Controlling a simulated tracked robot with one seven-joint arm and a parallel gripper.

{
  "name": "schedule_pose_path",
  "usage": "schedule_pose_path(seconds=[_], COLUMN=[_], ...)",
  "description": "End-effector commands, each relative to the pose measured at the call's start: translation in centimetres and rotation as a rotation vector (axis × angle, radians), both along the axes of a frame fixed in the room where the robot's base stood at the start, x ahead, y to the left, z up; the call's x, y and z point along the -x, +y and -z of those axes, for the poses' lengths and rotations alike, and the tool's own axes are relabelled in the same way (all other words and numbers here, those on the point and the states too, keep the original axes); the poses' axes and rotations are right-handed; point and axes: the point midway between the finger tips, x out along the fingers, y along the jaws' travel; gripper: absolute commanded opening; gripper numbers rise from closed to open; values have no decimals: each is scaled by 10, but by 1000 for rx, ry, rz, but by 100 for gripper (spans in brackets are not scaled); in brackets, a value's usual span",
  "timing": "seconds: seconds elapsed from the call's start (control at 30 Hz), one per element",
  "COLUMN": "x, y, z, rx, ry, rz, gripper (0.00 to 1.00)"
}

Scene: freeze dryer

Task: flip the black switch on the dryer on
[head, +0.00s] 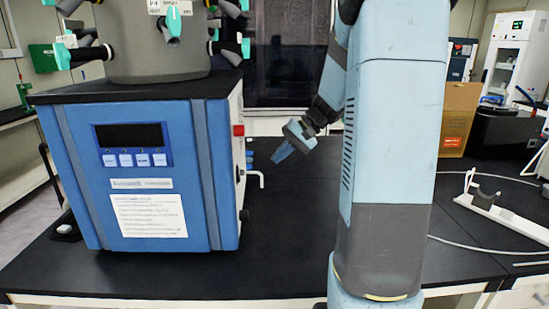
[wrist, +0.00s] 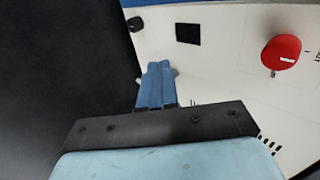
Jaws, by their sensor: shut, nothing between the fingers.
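The dryer (head: 175,185) is a blue box with a white side panel, standing on the black bench at left in the head view. In the wrist view its white side panel (wrist: 225,80) carries a small black square (wrist: 187,33), which looks like the black switch. Whether it is on or off is too small to tell. My gripper (head: 279,157) is to the right of the dryer's side, apart from it in the head view. In the wrist view my gripper (wrist: 159,66) has its blue fingers together and empty, pointing toward the panel, below and left of the black square.
A red knob (wrist: 281,52) is on the panel right of the square; a round black part (wrist: 135,24) is to its left. A white pipe (head: 256,177) sticks out low from the dryer's side. A cardboard box (head: 459,118) and a white stand (head: 488,200) are at right.

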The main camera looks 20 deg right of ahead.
Motion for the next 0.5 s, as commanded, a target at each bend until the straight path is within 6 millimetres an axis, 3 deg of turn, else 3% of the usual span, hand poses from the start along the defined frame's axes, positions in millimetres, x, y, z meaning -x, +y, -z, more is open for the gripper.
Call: schedule_pose_path(seconds=[0.4, 0.5], x=[-18, -24], y=[48, 61], z=[54, 58], rx=[-1, 0], ry=[3, 1], rz=[-3, -4], gripper=[0, 0])
